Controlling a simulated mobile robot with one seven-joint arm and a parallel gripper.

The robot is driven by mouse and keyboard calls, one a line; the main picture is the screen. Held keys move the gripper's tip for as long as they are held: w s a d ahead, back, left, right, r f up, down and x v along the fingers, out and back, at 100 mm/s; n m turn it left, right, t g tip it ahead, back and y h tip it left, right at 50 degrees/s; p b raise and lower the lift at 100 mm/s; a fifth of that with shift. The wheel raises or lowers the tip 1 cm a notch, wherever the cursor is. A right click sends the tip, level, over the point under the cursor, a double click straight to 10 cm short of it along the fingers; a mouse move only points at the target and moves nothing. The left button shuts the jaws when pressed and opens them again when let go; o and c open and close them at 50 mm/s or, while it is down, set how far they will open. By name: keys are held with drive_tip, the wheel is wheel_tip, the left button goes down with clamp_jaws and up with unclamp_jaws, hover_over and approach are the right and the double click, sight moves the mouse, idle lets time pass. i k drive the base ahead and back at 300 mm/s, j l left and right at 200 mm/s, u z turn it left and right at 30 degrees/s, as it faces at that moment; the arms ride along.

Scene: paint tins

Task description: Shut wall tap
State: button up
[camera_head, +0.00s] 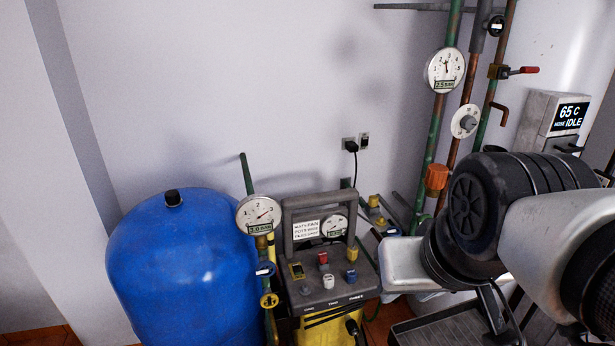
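Several valves show, and I cannot tell for certain which is the wall tap. A brass valve with a red lever (523,70) sits on a pipe at the upper right; the lever points right, across the pipe. Below it a short copper spout (500,112) bends down. My arm (540,220) reaches in from the right, below these pipes. Its fingertips do not show, so I see no contact with any valve.
A blue tank (180,265) stands at the left. A yellow and grey machine (330,270) with a carrying handle stands at centre. A boiler display box (555,118) reading 65 C IDLE is at the right. A grey tray (420,332) lies low at the right.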

sight(391, 231)
drive_tip(key=i+j, duration=0.3)
drive_tip(key=i, duration=0.2)
drive_tip(key=k, duration=0.65)
drive_tip(key=i+j, duration=0.55)
drive_tip(key=i+j+z, duration=0.1)
drive_tip(key=j, duration=0.25)
drive_tip(key=i+j, duration=0.15)
drive_tip(key=j, duration=0.25)
drive_tip(key=z, duration=0.05)
